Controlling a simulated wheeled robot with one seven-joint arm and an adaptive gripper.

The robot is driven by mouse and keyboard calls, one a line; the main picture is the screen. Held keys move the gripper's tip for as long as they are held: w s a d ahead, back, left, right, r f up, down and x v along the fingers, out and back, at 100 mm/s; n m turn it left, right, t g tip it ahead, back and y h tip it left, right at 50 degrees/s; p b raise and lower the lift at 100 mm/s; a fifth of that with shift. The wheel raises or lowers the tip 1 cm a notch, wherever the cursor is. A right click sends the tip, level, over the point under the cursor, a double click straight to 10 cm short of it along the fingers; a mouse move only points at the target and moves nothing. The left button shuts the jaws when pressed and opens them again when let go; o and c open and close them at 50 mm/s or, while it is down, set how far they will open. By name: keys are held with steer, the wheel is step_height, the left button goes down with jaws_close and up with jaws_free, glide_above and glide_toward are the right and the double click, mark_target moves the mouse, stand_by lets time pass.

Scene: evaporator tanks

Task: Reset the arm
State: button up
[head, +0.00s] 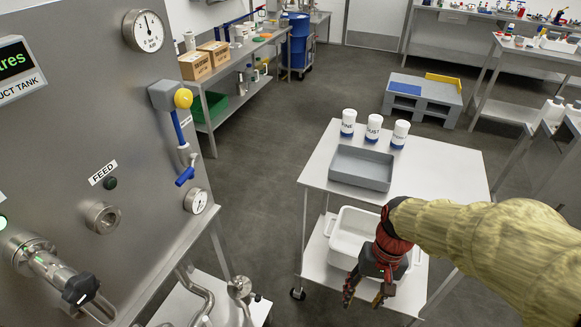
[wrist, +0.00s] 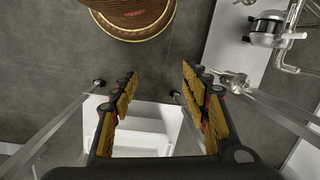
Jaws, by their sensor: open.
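My gripper (head: 364,287) hangs from my arm at the lower right of the head view, pointing down beside the front edge of the steel trolley (head: 440,172). In the wrist view my gripper (wrist: 160,100) shows its two yellow-padded fingers spread well apart, with nothing between them. The grey floor and a white surface lie beneath. In the head view my arm, in a yellowish sleeve, crosses in front of the trolley's right side and hides part of its lower shelf.
A grey tray (head: 361,168) and three white bottles (head: 372,128) stand on the trolley top. A white tub (head: 346,243) sits on its lower shelf. The steel tank panel (head: 75,150) with gauges and valves fills the left. Floor (head: 262,170) between them is clear.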

steer(key=s+r+n+t+p, duration=0.1)
steer(key=s+r+t, duration=0.1)
steer(key=r, duration=0.8)
steer(key=s+d+r+t+h+p, duration=0.1)
steer(key=r+t, duration=0.4)
steer(key=r, duration=0.6)
steer(key=shift+s+d+n+h, duration=0.2)
steer(key=shift+s+n+h, duration=0.1)
steer(key=shift+s+n, duration=0.15)
